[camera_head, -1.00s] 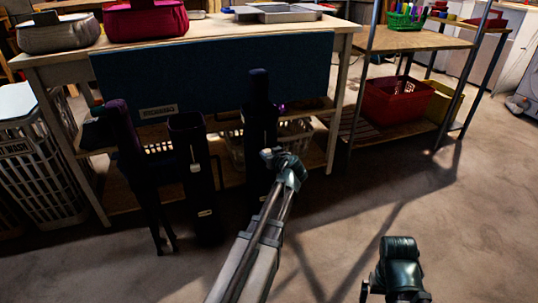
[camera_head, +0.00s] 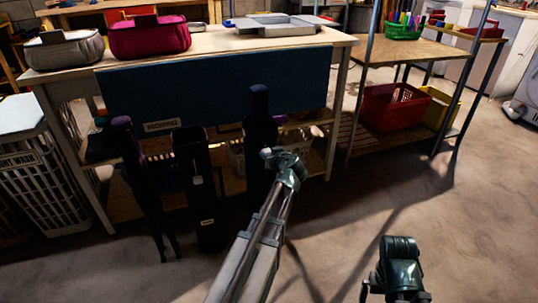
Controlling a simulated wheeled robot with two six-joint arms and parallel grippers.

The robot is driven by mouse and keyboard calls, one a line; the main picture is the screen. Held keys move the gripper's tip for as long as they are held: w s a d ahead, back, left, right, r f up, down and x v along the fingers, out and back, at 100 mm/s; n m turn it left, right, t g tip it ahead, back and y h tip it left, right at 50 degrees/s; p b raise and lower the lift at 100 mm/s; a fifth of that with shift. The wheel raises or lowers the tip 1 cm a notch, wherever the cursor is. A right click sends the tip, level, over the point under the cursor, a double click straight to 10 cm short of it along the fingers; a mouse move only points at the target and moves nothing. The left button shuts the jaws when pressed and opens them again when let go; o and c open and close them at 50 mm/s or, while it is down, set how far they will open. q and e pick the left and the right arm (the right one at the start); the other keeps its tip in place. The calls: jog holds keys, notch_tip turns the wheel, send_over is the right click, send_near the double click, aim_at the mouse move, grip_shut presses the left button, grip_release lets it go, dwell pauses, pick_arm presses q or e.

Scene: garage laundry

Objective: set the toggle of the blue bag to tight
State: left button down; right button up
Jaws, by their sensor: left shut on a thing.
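Three tall dark bags stand in front of the workbench: a purplish left one (camera_head: 138,185), a black middle one (camera_head: 198,195) with a small pale toggle (camera_head: 197,180), and a dark bluish right one (camera_head: 259,120). The right one looks like the blue bag, but shadow makes colour hard to tell. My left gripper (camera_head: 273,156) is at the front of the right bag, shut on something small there. The gripper hides it; it appears to be that bag's toggle, and its setting cannot be read.
The workbench (camera_head: 220,42) carries a pink bag (camera_head: 150,37), a grey bag (camera_head: 65,52) and a metal tray (camera_head: 275,27). A dark blue panel (camera_head: 215,85) hangs in front. A white laundry basket (camera_head: 40,180) stands left. Floor to the right is clear.

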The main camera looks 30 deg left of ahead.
pick_arm(q)
jog(key=shift+r+p, duration=0.3)
jog(key=shift+r, duration=0.55)
pick_arm(e)
jog(key=shift+r, duration=0.75)
pick_arm(q)
jog(key=shift+c, duration=2.2)
grip_release()
jog(key=p+v, duration=0.5)
jog(key=v, duration=0.8)
jog(key=shift+s+d, duration=0.25)
pick_arm(e)
notch_tip(320, 180, up, 5)
jog(key=shift+r, duration=0.15)
